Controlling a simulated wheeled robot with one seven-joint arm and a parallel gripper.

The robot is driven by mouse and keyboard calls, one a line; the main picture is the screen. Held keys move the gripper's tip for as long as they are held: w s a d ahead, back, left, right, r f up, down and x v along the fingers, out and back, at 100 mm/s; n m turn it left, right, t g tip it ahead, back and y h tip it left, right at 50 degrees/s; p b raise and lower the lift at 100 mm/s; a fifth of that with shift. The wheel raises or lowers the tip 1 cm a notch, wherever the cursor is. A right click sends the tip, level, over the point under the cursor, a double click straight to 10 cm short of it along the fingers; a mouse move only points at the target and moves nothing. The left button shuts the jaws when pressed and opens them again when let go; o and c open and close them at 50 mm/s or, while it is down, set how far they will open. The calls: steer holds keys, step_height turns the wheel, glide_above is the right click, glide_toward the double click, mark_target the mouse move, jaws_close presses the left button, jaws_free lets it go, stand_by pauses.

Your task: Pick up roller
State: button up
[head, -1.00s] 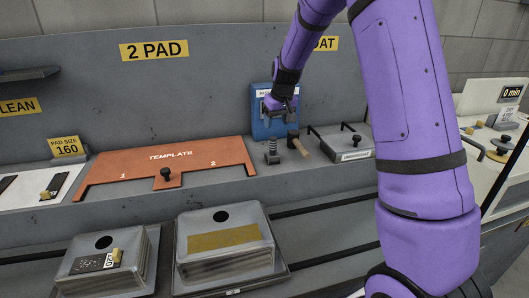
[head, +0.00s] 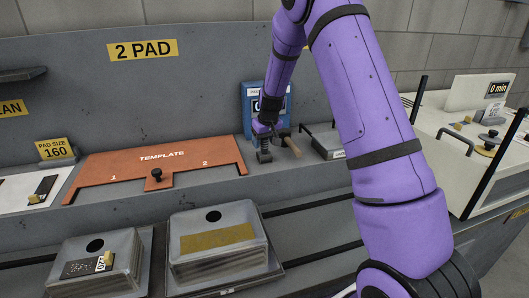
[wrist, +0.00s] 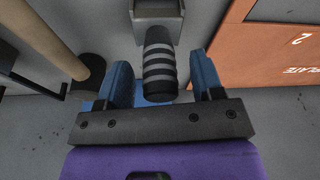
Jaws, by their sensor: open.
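A black ribbed upright grip (head: 265,157), which looks like the roller's handle, stands on the grey ledge in front of the blue panel. In the wrist view the ribbed grip (wrist: 160,68) rises from a grey base (wrist: 157,12) and lies between my blue fingers. My gripper (head: 265,131) is at the top of the grip, with its jaws open. In the wrist view my gripper (wrist: 162,80) shows a gap on both sides of the grip. The lower part of the roller cannot be made out.
A wooden-handled tool with a dark head (head: 292,147) stands close on the right. It also shows in the wrist view (wrist: 80,72). The orange template (head: 120,168) lies to the left. The blue panel (head: 249,98) is behind.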

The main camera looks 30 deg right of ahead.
steer(key=shift+w+f, duration=0.2)
steer(key=shift+f, duration=0.5)
steer(key=c, duration=1)
steer(key=shift+r, duration=0.15)
